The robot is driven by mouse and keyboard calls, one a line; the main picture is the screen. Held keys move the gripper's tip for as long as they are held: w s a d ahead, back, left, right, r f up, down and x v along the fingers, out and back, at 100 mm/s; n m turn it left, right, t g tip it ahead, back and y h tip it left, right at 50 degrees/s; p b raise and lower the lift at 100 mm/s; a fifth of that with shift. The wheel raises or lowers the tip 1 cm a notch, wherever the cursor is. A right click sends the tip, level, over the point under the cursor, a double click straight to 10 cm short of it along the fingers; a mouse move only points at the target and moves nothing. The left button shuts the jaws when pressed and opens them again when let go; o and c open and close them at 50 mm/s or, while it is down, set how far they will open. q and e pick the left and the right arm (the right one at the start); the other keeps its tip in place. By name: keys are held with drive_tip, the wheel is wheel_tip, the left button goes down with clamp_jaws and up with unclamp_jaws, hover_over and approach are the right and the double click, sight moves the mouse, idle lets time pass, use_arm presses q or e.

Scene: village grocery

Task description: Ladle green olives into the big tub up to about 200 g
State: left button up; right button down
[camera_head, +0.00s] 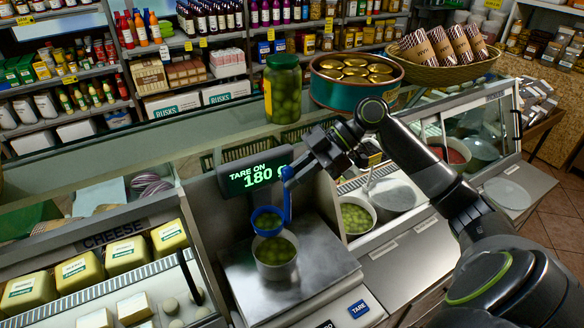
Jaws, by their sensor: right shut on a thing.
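My right gripper (296,178) is shut on the upright handle of a blue ladle (286,205). The ladle's bowl (266,222) is just above the back of a white tub (276,272). Olives show in the bowl, and I cannot tell if it is tilted. The tub stands on the steel scale plate (325,262) and holds green olives (274,250). The scale display (255,174) reads "TARE ON 180", with its right edge partly covered by the gripper. A white container of green olives (355,217) sits in the counter to the right. My left gripper is out of view.
A glass olive jar (283,95), a teal round tin (340,92) and a wicker basket (440,74) stand on the counter ledge behind. A cheese case (95,262) is at the left. A lid-like round piece (507,194) lies at the right. My right arm crosses the right side.

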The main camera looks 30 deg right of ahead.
drive_tip(key=s+a+f+n+t, duration=0.1)
drive_tip(key=s+f+n+t, duration=0.2)
drive_tip(key=s, duration=0.3)
drive_tip(key=s+a+f+n+t+b, duration=0.1)
drive_tip(key=s+f+n+t, duration=0.2)
drive_tip(key=s+n+t, duration=0.1)
drive_tip(key=shift+s+a+f+t, duration=0.15)
drive_tip(key=shift+s+a+t, duration=0.15)
drive_tip(key=shift+s, duration=0.55)
drive_tip(key=shift+w, duration=0.1)
idle(0.6)
